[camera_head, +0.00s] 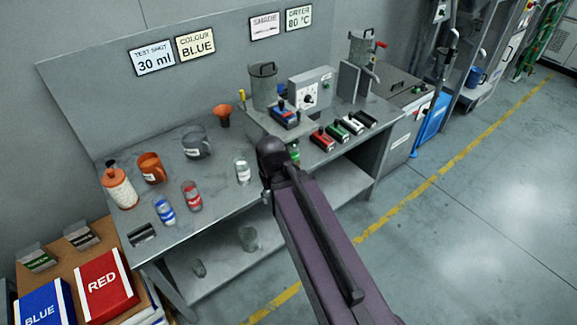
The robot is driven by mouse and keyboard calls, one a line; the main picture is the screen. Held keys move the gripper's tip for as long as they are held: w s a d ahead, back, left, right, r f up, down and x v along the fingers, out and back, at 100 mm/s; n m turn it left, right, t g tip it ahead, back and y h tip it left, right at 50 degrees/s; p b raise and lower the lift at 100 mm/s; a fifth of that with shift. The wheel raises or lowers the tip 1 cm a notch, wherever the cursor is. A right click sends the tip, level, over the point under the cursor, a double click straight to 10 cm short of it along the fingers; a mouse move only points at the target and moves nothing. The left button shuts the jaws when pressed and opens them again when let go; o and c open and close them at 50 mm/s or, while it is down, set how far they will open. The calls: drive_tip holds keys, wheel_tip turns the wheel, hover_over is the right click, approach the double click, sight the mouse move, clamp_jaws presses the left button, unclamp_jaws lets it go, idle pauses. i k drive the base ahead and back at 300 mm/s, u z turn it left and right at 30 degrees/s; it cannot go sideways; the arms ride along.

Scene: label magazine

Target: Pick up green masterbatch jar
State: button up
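A small jar with green contents (294,154) stands on the grey workbench, just right of my arm's dark joint. My arm covers part of it, so its label cannot be read. My purple arm reaches up from the bottom right and ends in view at that dark joint, over the front of the bench. My gripper is not visible; the arm hides whatever is below the joint. Similar jars stand to the left: a whitish one (242,171), a red one (191,196) and a blue one (164,211).
An orange jug (151,167), a grey jug (196,142) and an orange-and-white bottle (118,186) stand on the bench's left. A machine with a control box (311,90) and several coloured blocks (338,131) are behind and right. The floor at right is clear.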

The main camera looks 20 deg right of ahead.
sight(292, 147)
drive_tip(key=u, duration=0.15)
drive_tip(key=k, duration=0.75)
drive_tip(key=z, duration=1.15)
drive_tip(key=i, duration=1)
drive_tip(key=z, duration=0.1)
